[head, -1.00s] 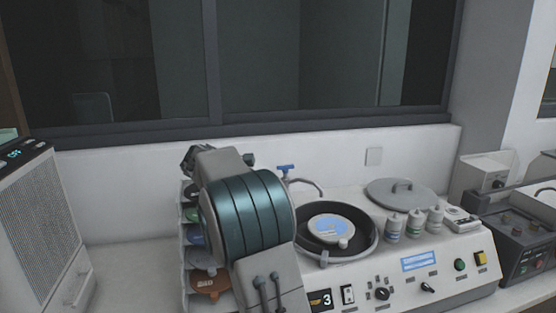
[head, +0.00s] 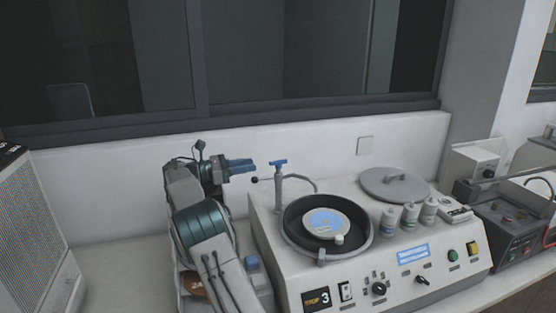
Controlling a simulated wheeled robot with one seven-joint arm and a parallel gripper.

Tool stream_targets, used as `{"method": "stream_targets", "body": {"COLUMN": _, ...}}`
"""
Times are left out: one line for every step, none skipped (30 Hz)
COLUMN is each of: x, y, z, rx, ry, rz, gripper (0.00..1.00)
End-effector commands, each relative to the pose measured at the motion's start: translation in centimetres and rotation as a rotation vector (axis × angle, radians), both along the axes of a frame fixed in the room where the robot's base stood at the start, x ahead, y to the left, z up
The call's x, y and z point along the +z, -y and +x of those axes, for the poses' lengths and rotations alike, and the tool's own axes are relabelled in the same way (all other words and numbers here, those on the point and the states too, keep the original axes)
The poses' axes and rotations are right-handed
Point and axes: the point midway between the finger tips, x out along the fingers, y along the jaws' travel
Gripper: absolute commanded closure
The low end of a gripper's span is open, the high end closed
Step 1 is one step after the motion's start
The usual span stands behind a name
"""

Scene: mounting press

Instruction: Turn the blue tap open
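The blue tap (head: 279,163) is a small T-shaped handle on top of a thin grey upright pipe with a curved spout. It stands at the back left corner of the white machine (head: 390,268), beside the round black bowl. My gripper (head: 254,165) is to the left of the tap at about the same height, pointing right towards it. A small gap shows between its blue-grey fingers and the tap handle. The fingers overlap in this view, so I cannot tell whether they are open or shut.
A dark bowl with a light disc (head: 326,223) sits on the machine, right of the tap. A grey lid (head: 394,184) and several small bottles (head: 410,214) stand further right. A rack with coloured discs is mostly hidden behind my arm. A white wall rises behind.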

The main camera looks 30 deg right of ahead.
Motion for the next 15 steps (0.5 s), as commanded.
{"method": "stream_targets", "body": {"x": 0.4, "y": 1.2, "z": -0.4, "rx": -0.004, "ry": -0.001, "rz": 0.001, "gripper": 0.68}}
{"method": "stream_targets", "body": {"x": 0.4, "y": 1.9, "z": -0.6, "rx": -0.005, "ry": -0.002, "rz": 0.001, "gripper": 0.68}}
{"method": "stream_targets", "body": {"x": 0.4, "y": 2.7, "z": -0.8, "rx": -0.004, "ry": -0.001, "rz": 0.001, "gripper": 0.68}}
{"method": "stream_targets", "body": {"x": 0.4, "y": 3.4, "z": -0.9, "rx": -0.003, "ry": -0.002, "rz": 0.000, "gripper": 0.68}}
{"method": "stream_targets", "body": {"x": 0.4, "y": 4.0, "z": -1.1, "rx": -0.004, "ry": -0.002, "rz": 0.001, "gripper": 0.68}}
{"method": "stream_targets", "body": {"x": 0.4, "y": 4.8, "z": -1.3, "rx": -0.003, "ry": 0.000, "rz": 0.002, "gripper": 0.68}}
{"method": "stream_targets", "body": {"x": 0.4, "y": 5.4, "z": -1.5, "rx": -0.002, "ry": 0.000, "rz": 0.002, "gripper": 0.68}}
{"method": "stream_targets", "body": {"x": 0.4, "y": 6.0, "z": -1.6, "rx": -0.003, "ry": -0.001, "rz": 0.001, "gripper": 0.68}}
{"method": "stream_targets", "body": {"x": 0.4, "y": 6.7, "z": -1.8, "rx": -0.002, "ry": -0.001, "rz": 0.001, "gripper": 0.68}}
{"method": "stream_targets", "body": {"x": 0.4, "y": 7.2, "z": -1.9, "rx": -0.002, "ry": -0.001, "rz": 0.001, "gripper": 0.68}}
{"method": "stream_targets", "body": {"x": 0.3, "y": 7.7, "z": -2.1, "rx": -0.002, "ry": 0.001, "rz": 0.002, "gripper": 0.68}}
{"method": "stream_targets", "body": {"x": 0.3, "y": 8.2, "z": -2.2, "rx": -0.001, "ry": 0.001, "rz": 0.002, "gripper": 0.68}}
{"method": "stream_targets", "body": {"x": 0.3, "y": 8.6, "z": -2.3, "rx": -0.001, "ry": 0.000, "rz": 0.002, "gripper": 0.68}}
{"method": "stream_targets", "body": {"x": 0.2, "y": 9.0, "z": -2.4, "rx": -0.001, "ry": 0.000, "rz": 0.002, "gripper": 0.68}}
{"method": "stream_targets", "body": {"x": 0.2, "y": 9.4, "z": -2.4, "rx": 0.000, "ry": -0.001, "rz": 0.001, "gripper": 0.68}}
